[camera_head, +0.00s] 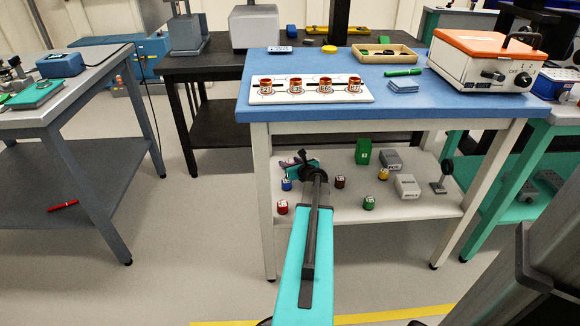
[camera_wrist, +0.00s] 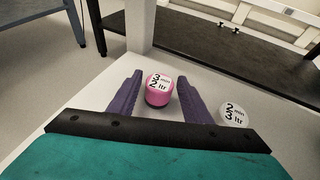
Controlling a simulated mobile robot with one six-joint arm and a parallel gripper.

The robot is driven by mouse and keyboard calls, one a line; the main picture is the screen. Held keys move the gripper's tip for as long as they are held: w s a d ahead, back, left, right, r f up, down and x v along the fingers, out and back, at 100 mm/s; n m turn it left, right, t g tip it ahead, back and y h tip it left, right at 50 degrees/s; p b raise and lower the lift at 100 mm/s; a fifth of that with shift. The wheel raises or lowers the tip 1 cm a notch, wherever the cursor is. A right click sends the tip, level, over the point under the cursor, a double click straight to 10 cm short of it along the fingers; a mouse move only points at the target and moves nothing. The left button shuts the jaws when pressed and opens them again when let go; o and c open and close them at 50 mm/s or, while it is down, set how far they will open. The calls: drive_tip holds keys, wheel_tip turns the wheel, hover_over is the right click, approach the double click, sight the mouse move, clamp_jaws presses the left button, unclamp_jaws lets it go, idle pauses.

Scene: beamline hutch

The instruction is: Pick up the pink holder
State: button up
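The pink holder (camera_wrist: 158,97) stands upright on the pale shelf in the wrist view, with a white label reading "3 min 2 ltr" on its top. My gripper (camera_wrist: 161,76) is open, with one purple finger on each side of the holder. Gaps show between the holder and both fingers, and nothing is gripped. In the head view my gripper (camera_head: 296,165) is over the left part of the lower shelf and largely hides the pink holder.
A white-labelled holder (camera_wrist: 233,115) stands just outside the right finger. The lower shelf (camera_head: 325,222) also bears a blue holder (camera_head: 286,185), a red holder (camera_head: 282,208), a dark brown holder (camera_head: 340,182) and a green box (camera_head: 363,151). The blue tabletop (camera_head: 300,115) overhangs the shelf.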

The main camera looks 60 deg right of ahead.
sight(290, 161)
drive_tip(key=c, duration=0.8)
drive_tip(key=shift+c, duration=0.3)
drive_tip(key=shift+r, duration=0.1)
wheel_tip(290, 161, up, 10)
drive_tip(key=p, duration=0.4)
